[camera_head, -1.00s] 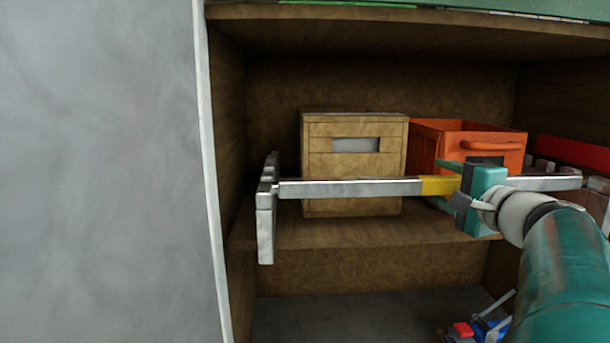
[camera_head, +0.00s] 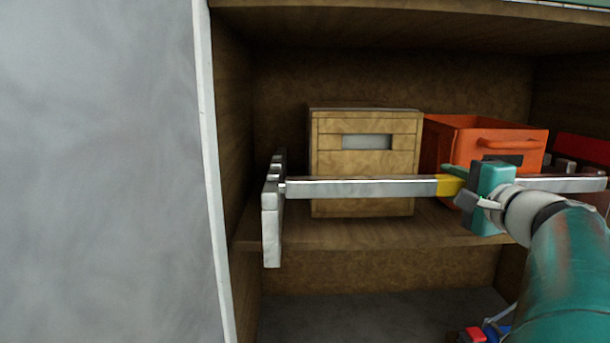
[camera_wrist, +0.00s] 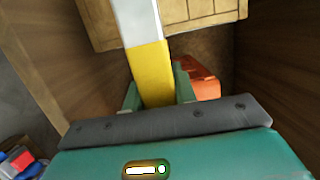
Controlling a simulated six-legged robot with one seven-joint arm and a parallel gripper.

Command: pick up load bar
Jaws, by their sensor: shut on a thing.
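The load bar (camera_head: 360,187) is a long grey metal bar with a yellow section and a flat upright end plate (camera_head: 272,210) at its left end. It lies level across the picture in front of the shelf. My gripper (camera_head: 465,185) is shut on the bar at or beside the yellow section, to the right of its middle. In the wrist view the yellow section (camera_wrist: 151,70) sits between my gripper's fingers (camera_wrist: 158,97), and the grey bar runs away from it. My gripper and arm hide part of the bar on the right.
A wooden box (camera_head: 365,165) and an orange crate (camera_head: 490,135) stand on the wooden shelf (camera_head: 330,232) behind the bar. A grey wall panel (camera_head: 100,170) fills the left. Small red and blue items (camera_head: 475,335) lie below, near my arm.

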